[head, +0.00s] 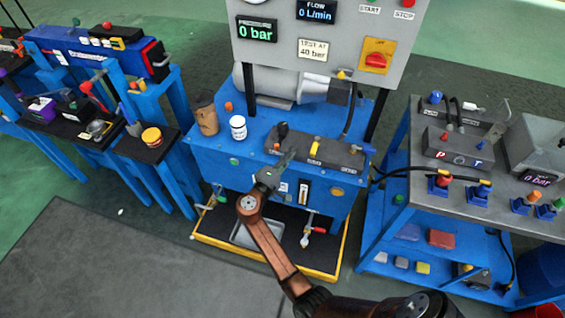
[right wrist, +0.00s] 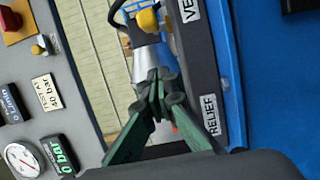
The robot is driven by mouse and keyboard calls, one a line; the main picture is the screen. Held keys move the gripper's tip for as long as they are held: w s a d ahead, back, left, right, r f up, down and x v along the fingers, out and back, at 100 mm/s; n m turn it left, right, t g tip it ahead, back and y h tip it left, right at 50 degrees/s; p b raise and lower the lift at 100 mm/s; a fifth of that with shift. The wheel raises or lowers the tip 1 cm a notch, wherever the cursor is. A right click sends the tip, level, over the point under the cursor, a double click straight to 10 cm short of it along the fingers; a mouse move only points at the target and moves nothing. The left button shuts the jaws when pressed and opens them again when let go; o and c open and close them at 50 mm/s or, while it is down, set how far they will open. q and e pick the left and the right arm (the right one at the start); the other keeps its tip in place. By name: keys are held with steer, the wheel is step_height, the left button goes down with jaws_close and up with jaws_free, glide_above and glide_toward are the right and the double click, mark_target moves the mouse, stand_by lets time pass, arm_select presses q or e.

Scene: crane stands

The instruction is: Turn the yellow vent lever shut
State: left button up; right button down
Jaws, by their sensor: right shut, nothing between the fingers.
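The yellow vent lever (head: 315,149) stands on top of the dark valve block (head: 335,153) on the blue bench. In the right wrist view the yellow lever (right wrist: 147,20) shows near the top, beside a partly cut-off label starting "VE". My right gripper (head: 290,155) is shut and empty at the block's front left, left of the lever and apart from it. In the right wrist view its fingertips (right wrist: 160,82) meet near the RELIEF label (right wrist: 209,114). My left gripper is not in view.
A black knob (head: 282,131) stands on the block's left part, close to my right gripper. A white jar (head: 238,128) and a brown cup (head: 206,116) stand at the bench's left. The gauge panel (head: 345,35) rises behind. A side bench (head: 470,180) stands at right.

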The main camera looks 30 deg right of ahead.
mark_target(315, 146)
steer(key=shift+x, duration=0.95)
steer(key=shift+s+d+f, duration=0.1)
steer(key=shift+s+d, duration=0.25)
steer(key=shift+s, duration=0.2)
steer(key=shift+s+d+f, duration=0.1)
steer(key=shift+s+d, duration=0.3)
steer(key=shift+s, duration=0.15)
steer(key=shift+s+d+r, duration=0.1)
steer(key=shift+s+d, duration=0.3)
steer(key=shift+s, duration=0.05)
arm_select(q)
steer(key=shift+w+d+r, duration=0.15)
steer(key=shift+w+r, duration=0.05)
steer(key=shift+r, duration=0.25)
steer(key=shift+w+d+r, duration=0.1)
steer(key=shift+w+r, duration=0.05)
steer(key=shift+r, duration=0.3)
